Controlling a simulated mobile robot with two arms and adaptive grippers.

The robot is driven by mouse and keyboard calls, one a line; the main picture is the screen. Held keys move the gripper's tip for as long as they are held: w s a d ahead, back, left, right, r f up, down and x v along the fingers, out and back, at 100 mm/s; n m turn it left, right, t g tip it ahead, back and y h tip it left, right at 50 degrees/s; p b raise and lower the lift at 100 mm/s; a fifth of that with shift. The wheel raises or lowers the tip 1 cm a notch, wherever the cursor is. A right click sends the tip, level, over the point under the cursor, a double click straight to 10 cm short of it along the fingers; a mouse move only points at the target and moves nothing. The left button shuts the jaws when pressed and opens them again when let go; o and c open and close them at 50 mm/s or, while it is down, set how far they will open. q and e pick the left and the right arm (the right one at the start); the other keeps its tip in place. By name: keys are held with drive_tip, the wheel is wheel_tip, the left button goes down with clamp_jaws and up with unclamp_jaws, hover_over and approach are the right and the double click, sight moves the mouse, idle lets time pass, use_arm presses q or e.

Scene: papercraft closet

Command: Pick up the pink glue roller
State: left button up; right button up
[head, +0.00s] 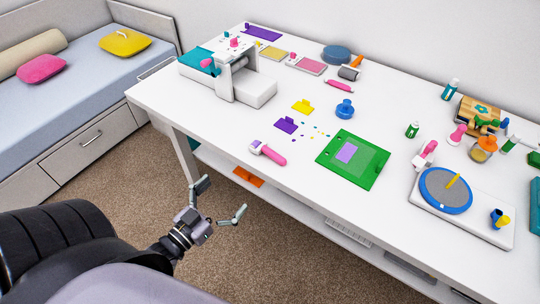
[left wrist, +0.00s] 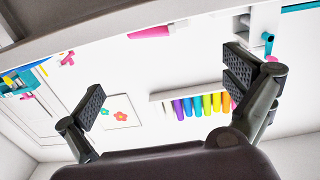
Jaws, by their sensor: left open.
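A pink-handled tool with a white and purple head (head: 267,152), which looks like the pink glue roller, lies near the front edge of the white table (head: 215,131). My left gripper (head: 217,202) is open and empty. In the head view it is in front of the table, over the carpet, below and left of the roller and apart from it. Its two spread fingers also show in the left wrist view (left wrist: 165,85), with nothing between them. My right gripper is not in view.
A white die-cutting machine (head: 245,86) stands at the table's left. Another slim pink tool (head: 340,86) lies farther back. A bed (head: 75,85) is at left.

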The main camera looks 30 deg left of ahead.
use_arm(q)
drive_tip(key=b, duration=0.3)
approach(265, 153)
drive_tip(key=w, duration=0.3)
drive_tip(key=w+b, duration=0.1)
drive_tip(key=w, duration=0.1)
drive_tip(key=w+b, duration=0.1)
drive_tip(key=w, duration=0.2)
drive_tip(key=shift+d, duration=0.4)
drive_tip(key=shift+s, duration=0.1)
drive_tip(key=shift+c, duration=0.4)
clamp_jaws()
drive_tip(key=shift+r, duration=0.1)
